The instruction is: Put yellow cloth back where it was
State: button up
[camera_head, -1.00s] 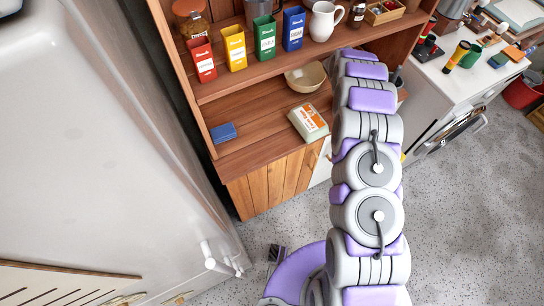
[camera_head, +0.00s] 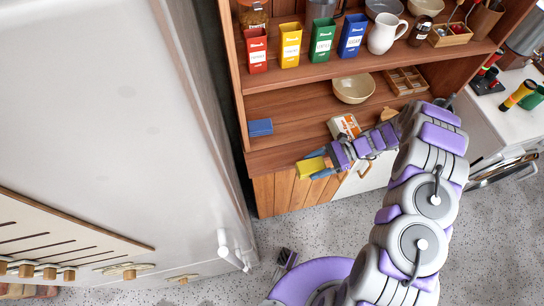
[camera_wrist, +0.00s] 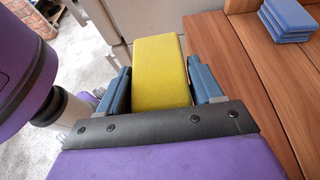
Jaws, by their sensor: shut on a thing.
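The yellow cloth (camera_head: 311,168) is a folded block between the fingers of my gripper (camera_head: 318,169), at the front edge of the cabinet's lower shelf. In the wrist view the yellow cloth (camera_wrist: 160,72) sits between the two blue fingers of my gripper (camera_wrist: 163,90), which is shut on it. A folded blue cloth stack (camera_head: 260,128) lies on the lower shelf, behind and left of the gripper. It also shows at the upper right of the wrist view (camera_wrist: 287,18).
The wooden lower shelf (camera_head: 290,130) has bare room around the blue stack. A bowl (camera_head: 354,88), an orange-and-white packet (camera_head: 343,126) and a divided tray (camera_head: 405,80) stand farther right. Colored boxes (camera_head: 291,45) line the shelf above. A large white appliance (camera_head: 120,110) is on the left.

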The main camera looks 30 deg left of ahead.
jog(key=b, duration=0.3)
send_over(273, 157)
jog(key=shift+f, duration=0.8)
jog(key=shift+f+b, duration=0.9)
jog(key=shift+f, duration=0.9)
jog(key=shift+r, duration=0.1)
jog(key=o, duration=1.1)
jog(key=shift+o, duration=0.2)
jog(key=p+v, duration=0.3)
jog(key=v, duration=0.9)
jog(key=shift+s+d, duration=0.1)
jog(key=shift+r, duration=0.1)
